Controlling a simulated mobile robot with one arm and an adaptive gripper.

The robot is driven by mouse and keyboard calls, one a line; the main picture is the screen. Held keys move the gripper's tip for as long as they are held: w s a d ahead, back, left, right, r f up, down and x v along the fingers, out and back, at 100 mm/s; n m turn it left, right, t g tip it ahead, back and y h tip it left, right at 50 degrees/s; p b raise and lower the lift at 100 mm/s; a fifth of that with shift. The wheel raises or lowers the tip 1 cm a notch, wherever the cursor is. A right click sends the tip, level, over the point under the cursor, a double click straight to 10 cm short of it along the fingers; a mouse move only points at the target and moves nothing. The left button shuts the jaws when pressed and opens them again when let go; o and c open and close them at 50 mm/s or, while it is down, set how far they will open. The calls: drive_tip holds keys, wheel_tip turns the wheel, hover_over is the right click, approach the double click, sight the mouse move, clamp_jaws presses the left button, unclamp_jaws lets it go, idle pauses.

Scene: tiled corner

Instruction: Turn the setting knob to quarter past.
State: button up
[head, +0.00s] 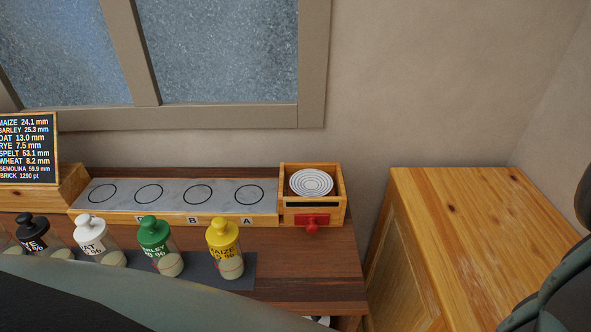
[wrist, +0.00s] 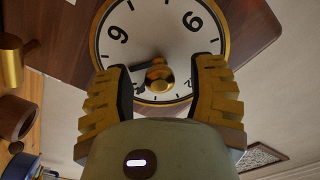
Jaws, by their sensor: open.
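In the wrist view a round white clock dial (wrist: 157,35) with a brass rim fills the top middle. Two large numerals show, turned in the picture, so which is 6 and which is 9 is hard to tell. I see no grip on the knob, and contact cannot be told. The lower dial is partly hidden. The dial and gripper do not show in the head view.
In the head view a bench bears several lidded jars (head: 223,250), a marble strip with circles (head: 173,194) and a wooden box with a red handle (head: 312,225). A chalkboard (head: 27,148) stands left. A wooden cabinet (head: 470,225) stands right, its top clear.

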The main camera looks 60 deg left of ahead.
drive_tip(key=v, duration=1.1)
drive_tip(key=shift+s+a, duration=0.25)
drive_tip(key=shift+a, duration=0.1)
drive_tip(key=shift+o, duration=0.3)
